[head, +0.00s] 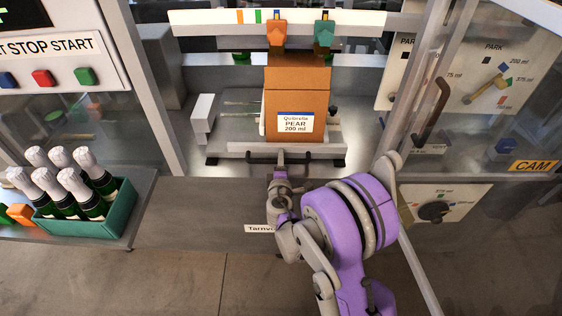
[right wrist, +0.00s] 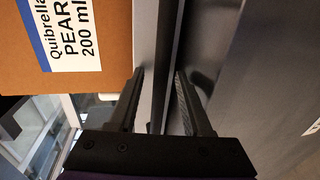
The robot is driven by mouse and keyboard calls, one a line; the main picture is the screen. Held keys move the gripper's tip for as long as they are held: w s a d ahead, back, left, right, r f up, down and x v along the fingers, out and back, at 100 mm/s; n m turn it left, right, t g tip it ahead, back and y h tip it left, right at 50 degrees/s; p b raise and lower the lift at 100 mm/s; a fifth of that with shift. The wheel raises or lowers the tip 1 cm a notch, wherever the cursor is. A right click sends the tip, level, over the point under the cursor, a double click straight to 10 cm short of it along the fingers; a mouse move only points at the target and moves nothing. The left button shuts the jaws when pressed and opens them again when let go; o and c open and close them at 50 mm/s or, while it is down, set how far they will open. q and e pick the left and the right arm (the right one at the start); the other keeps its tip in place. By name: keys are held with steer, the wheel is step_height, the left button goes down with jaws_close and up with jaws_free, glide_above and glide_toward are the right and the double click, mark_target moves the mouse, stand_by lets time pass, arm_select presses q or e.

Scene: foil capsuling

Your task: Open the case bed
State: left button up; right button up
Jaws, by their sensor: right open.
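The case bed (head: 225,148) is a pale grey tray in the middle bay, with a dark handle bar (head: 325,162) along its front. A brown carton (head: 297,92) labelled Quibrella PEAR 200 ml stands upright on it; the carton also fills the upper left of the right wrist view (right wrist: 105,75). My right gripper (head: 281,158) is at the front of the bed, by the handle bar. In the right wrist view its open fingers (right wrist: 160,75) lie either side of a long grey and dark edge; whether they touch it is unclear. My left gripper is out of view.
A green crate (head: 118,222) of foil-topped bottles stands on the left shelf. Orange and green holders (head: 277,34) hang above the carton. A glazed door with a dark handle (head: 432,112) stands at right, beside my right arm. Open floor lies in front.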

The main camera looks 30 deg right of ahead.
jaws_close()
stand_by(1.3)
